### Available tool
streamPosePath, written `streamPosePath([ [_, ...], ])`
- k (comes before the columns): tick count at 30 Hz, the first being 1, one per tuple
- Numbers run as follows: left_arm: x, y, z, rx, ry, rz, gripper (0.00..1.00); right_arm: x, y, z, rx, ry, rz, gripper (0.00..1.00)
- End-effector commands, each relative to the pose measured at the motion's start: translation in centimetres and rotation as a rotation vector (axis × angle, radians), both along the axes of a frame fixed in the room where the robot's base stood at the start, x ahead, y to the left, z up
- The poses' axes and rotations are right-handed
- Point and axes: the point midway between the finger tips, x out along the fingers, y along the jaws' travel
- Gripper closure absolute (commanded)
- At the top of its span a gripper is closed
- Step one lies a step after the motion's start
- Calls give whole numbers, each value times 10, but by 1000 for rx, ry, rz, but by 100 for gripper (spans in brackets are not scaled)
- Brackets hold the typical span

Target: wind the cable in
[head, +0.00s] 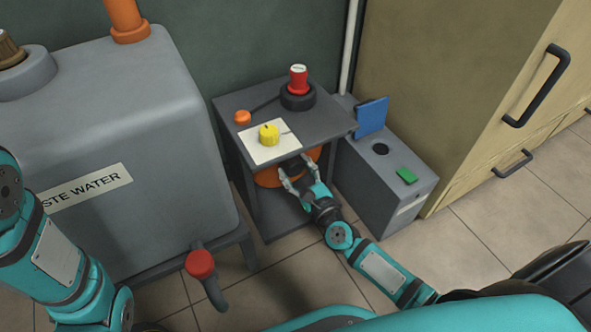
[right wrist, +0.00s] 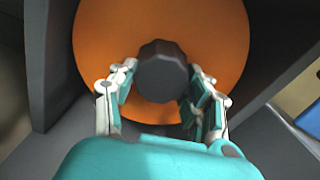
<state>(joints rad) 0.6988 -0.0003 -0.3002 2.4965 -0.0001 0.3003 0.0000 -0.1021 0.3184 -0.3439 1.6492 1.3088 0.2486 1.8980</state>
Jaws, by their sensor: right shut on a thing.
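An orange disc, which looks like a reel (head: 268,179), sits inside the grey stand under its top. It fills the middle of the right wrist view (right wrist: 105,45). A dark faceted knob (right wrist: 162,72) stands out from the middle of the disc. My right gripper (head: 293,173) reaches into the stand's open front. In the right wrist view its two fingers (right wrist: 162,90) are shut on the dark knob, one on each side. I cannot make out the cable for sure. My left arm shows at the left edge of the head view, but its gripper is out of view.
A grey waste water tank (head: 120,130) with a red-capped tap (head: 200,264) stands left. A grey box (head: 385,190) and a cabinet (head: 470,80) stand right.

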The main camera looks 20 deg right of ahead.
Motion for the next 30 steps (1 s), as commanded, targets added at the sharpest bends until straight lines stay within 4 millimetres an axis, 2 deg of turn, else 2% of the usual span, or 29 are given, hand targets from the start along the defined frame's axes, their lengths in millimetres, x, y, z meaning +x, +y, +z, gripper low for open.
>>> streamPosePath([
  [8,0,0,0,2,0,2,55,0,0,-1,8,4,-1,100],
  [9,0,0,0,1,-1,2,55,0,0,-1,8,4,-1,50],
  [14,-1,0,0,1,-2,1,55,0,0,-1,6,3,0,29],
  [15,-1,0,0,1,-3,1,55,0,0,-1,6,3,0,26],
  [24,-3,1,0,-3,-6,-1,55,-3,0,-1,4,2,0,26],
  [26,-3,1,0,-3,-6,-1,55,-8,-1,-1,4,2,0,26],
  [30,-2,1,0,-1,-5,0,55,-32,-4,-2,2,5,1,26],
])
